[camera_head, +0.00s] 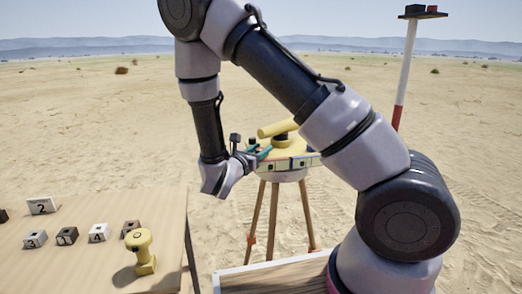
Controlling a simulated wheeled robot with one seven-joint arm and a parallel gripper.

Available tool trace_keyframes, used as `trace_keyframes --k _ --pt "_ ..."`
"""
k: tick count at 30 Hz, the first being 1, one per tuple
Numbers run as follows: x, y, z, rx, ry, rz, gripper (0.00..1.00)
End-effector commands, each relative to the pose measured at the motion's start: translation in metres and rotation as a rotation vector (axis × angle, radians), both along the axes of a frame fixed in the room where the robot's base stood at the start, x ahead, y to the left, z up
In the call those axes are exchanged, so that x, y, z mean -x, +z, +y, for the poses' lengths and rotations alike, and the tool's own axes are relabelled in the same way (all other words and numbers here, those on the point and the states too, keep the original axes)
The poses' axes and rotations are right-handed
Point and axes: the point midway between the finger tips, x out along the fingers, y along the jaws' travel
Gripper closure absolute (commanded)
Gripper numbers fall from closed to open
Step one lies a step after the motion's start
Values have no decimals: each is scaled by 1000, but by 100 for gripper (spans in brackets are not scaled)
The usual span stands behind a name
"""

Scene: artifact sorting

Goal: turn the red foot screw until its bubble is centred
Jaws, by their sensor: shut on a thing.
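A yellow levelling instrument (281,130) with a round pale base stands on a wooden tripod (273,222) in the middle of the view. My gripper (264,153) reaches in from the left, at the left edge of the instrument's head, with teal fingers. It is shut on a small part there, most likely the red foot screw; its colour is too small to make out. Small coloured panels (300,162) show along the front of the head. The bubble cannot be made out from here.
A wooden table (85,262) at the lower left holds numbered blocks (67,236) and a yellow stamp-like object (142,252). A red and white pole (405,75) stands at the right. A pale-rimmed wooden tray (262,277) lies below. Open sand surrounds the tripod.

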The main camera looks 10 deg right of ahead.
Motion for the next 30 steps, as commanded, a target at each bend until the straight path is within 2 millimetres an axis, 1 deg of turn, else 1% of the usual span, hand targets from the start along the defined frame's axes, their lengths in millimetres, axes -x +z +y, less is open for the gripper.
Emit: trace_keyframes --k 9,15,21,30 --pt "1 0 0 4 252 5 100" --pt "1 -1 0 2 371 3 100" --pt "0 -1 1 0 446 3 100" --pt "0 -1 1 0 478 3 100"
